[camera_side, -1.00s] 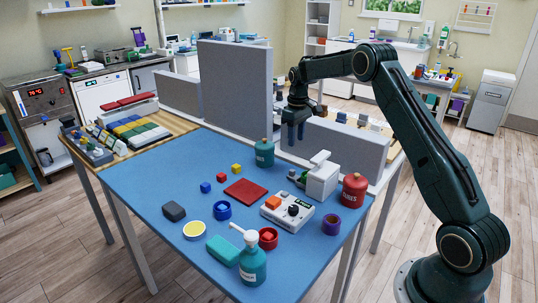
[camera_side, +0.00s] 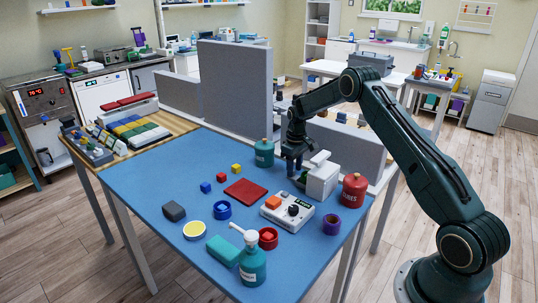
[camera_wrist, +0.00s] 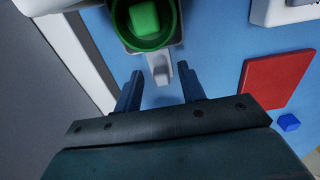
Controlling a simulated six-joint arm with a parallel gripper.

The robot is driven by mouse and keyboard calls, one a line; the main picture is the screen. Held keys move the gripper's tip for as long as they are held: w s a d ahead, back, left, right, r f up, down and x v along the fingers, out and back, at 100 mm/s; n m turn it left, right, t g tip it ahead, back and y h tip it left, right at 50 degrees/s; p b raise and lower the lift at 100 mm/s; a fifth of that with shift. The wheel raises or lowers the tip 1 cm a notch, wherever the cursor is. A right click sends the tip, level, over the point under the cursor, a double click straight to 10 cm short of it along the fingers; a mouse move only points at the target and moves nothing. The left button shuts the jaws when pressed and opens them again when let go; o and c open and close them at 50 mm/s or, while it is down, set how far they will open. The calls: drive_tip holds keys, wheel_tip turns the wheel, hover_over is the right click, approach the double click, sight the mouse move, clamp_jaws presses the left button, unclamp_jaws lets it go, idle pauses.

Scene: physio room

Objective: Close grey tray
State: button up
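The grey tray (camera_wrist: 172,52) juts from the white dispenser-like unit (camera_side: 323,180) at the right of the blue table. The tray bears a green ring-shaped holder (camera_wrist: 125,38) with a green block (camera_wrist: 144,18) inside. A pale grey tab (camera_wrist: 158,69) sticks out of the tray towards my gripper. My gripper (camera_side: 293,163) is low beside the unit's left side, in front of the tray's tab. In the wrist view my gripper (camera_wrist: 162,78) is open, its fingers apart and empty, with the tab between their tips in the picture. Contact cannot be told.
A grey partition (camera_side: 345,145) stands close behind my gripper. A teal bottle (camera_side: 264,153) stands to its left, a red bottle (camera_side: 354,190) to the unit's right. A red mat (camera_side: 246,191) and a button box (camera_side: 287,210) lie in front.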

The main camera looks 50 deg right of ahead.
sight(304, 172)
drive_tip(key=shift+f, duration=0.45)
clamp_jaws()
drive_tip(key=shift+s, duration=2.1)
unclamp_jaws()
